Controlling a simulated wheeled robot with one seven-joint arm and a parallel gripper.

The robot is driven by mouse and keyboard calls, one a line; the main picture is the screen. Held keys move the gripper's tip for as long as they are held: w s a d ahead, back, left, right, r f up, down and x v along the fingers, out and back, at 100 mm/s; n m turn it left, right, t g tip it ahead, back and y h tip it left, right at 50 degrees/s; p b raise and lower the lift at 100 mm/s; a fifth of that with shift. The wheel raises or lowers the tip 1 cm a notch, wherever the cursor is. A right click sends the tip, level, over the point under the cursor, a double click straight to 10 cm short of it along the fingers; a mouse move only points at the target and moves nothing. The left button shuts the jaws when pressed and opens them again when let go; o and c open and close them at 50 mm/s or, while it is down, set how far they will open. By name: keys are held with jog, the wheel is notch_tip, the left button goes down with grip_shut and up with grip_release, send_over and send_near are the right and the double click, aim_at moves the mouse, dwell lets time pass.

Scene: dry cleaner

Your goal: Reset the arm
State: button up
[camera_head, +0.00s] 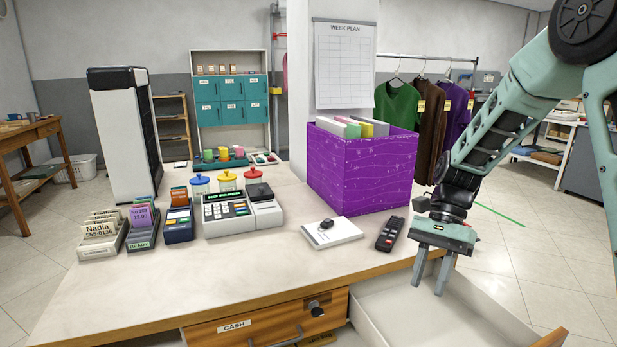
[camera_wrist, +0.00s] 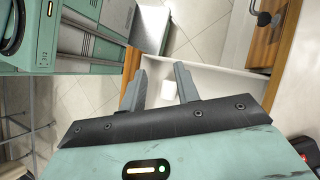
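My gripper (camera_head: 428,287) hangs from my arm on the right, pointing down at the open white drawer (camera_head: 483,318) beside the counter. Its two fingers stand apart with nothing held between them. In the wrist view the gripper (camera_wrist: 161,70) shows the same gap, with the drawer (camera_wrist: 212,82) behind the fingers. A small white object (camera_wrist: 168,88) shows between the fingers in that view, seemingly in the drawer; I cannot tell what it is.
The counter (camera_head: 150,290) holds a purple box (camera_head: 360,175) of folders, a remote (camera_head: 390,233), a white pad (camera_head: 330,234) with a small dark item, and a cash register (camera_head: 228,212). A closed CASH drawer (camera_head: 265,325) is left of the open one. Clothes (camera_head: 430,125) hang behind.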

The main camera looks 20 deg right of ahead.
jog(key=s+a+n+t+h+b, duration=0.3)
jog(key=s+a+n+t+h, duration=0.15)
jog(key=s+a+n, duration=1.5)
notch_tip(320, 180, up, 13)
jog(key=w+a+n+p, duration=0.1)
jog(key=w+a+p, duration=0.1)
jog(key=p, duration=1.1)
jog(key=shift+r+p, duration=0.15)
jog(key=shift+p, duration=0.2)
